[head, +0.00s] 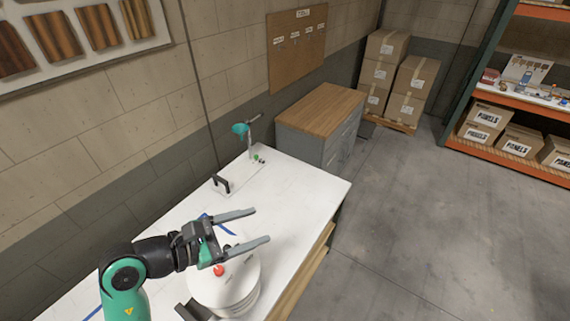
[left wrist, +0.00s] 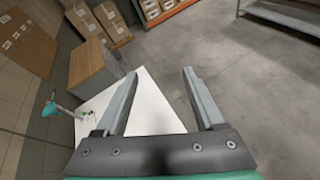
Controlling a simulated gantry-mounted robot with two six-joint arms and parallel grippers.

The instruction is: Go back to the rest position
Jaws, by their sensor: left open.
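My left gripper (head: 262,227) is open and empty, held in the air above the white table (head: 309,188). Its two grey fingers point to the right in the head view. In the left wrist view the spread fingers of the left gripper (left wrist: 158,95) have nothing between them, and the table's corner (left wrist: 150,105) shows beyond. A round white container (head: 238,288) with a red knob on top stands below the gripper, partly hidden by it. My right gripper does not show.
A teal-headed device (head: 241,130) stands at the table's far end, with a small black handle-like piece (head: 220,183) nearer. A wood-topped cabinet (head: 328,105) adjoins the table. Stacked boxes (head: 383,58) and a shelf (head: 520,100) stand farther back. The floor to the right is clear.

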